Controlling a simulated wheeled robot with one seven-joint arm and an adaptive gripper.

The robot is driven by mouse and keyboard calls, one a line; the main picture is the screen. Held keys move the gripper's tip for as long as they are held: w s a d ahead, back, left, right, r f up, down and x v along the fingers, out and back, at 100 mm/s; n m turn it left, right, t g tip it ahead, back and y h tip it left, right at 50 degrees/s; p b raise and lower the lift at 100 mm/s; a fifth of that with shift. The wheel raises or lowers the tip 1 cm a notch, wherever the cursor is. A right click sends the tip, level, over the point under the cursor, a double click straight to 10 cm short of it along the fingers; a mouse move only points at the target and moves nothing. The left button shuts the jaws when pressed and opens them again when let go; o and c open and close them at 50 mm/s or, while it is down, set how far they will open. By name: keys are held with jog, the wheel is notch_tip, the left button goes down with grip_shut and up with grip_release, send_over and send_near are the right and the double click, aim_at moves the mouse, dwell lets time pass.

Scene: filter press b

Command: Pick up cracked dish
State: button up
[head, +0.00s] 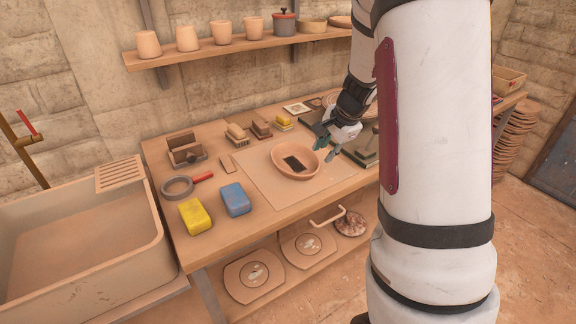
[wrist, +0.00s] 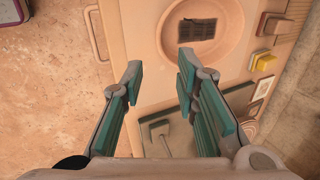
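The dish (head: 290,176) is a round terracotta bowl with a dark rectangular patch in its bottom. It sits upright on a pale board (head: 258,180) on the workbench; I cannot make out a crack. My gripper (head: 325,141) is above the bench just beyond the dish's right far rim in the head view. In the wrist view the dish (wrist: 230,46) shows at the top, ahead of the fingertips. My gripper (wrist: 162,70) is open there, its teal-padded fingers apart and empty, not visibly touching the dish.
A yellow block (head: 195,216), a blue block (head: 236,200) and a grey ring (head: 177,187) lie left of the board. A green-topped device (head: 362,146) stands to the right. A shelf (head: 235,50) with pots hangs above; a sink (head: 75,245) is left.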

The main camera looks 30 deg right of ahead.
aim_at(312, 173)
jog(key=b+x, duration=0.1)
jog(key=x, duration=1.2)
grip_shut()
